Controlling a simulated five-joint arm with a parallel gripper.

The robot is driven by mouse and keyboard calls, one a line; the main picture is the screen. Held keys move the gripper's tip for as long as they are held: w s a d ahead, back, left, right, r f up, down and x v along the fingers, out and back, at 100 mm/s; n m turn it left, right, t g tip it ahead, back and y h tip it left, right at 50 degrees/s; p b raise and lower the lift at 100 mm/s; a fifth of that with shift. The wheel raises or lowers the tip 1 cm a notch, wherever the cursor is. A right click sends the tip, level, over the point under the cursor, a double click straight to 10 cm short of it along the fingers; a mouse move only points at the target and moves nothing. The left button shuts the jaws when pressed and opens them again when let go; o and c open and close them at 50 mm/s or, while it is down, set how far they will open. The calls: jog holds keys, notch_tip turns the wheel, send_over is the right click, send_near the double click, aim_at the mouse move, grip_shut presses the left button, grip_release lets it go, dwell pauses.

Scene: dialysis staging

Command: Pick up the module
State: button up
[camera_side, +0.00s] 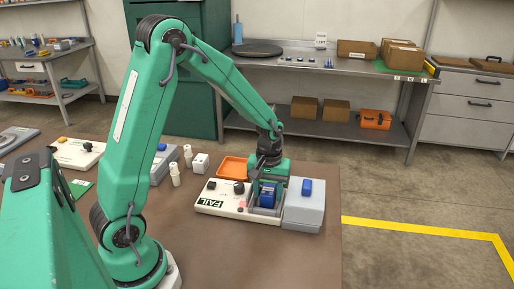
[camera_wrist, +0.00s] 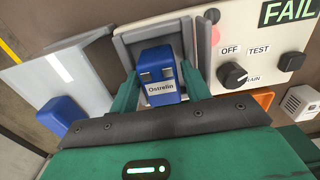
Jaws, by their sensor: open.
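A blue module (camera_wrist: 161,77) labelled "Ostrelin" sits in a grey-framed bay of the white test panel (camera_wrist: 275,55). In the side view the module (camera_side: 267,197) stands at the right end of the panel (camera_side: 225,208). My gripper (camera_wrist: 160,84) is open, with one green finger on each side of the module; I cannot tell whether they touch it. In the side view my gripper (camera_side: 267,183) is low over the bay. A second blue piece (camera_side: 307,187) lies on a grey box (camera_side: 304,210) to the right; it also shows in the wrist view (camera_wrist: 60,113).
The panel shows "FAIL" (camera_wrist: 290,11) and has a black OFF/TEST knob (camera_wrist: 235,75). An orange tray (camera_side: 232,166), a white block (camera_side: 201,163) and small white bottles (camera_side: 175,174) stand behind and left. The brown table (camera_side: 240,250) is clear in front.

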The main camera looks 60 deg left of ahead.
aim_at(269, 192)
dwell(0.4)
jog(key=c, duration=0.9)
jog(key=shift+r, duration=0.7)
jog(key=r, duration=0.3)
jog(key=shift+s+d+r, duration=0.1)
jog(key=shift+d, duration=0.25)
jog(key=s+d+r, duration=0.4)
jog(key=d+r, duration=0.2)
jog(key=d, duration=0.4)
jog(key=shift+r, duration=0.25)
jog(key=shift+s, duration=0.1)
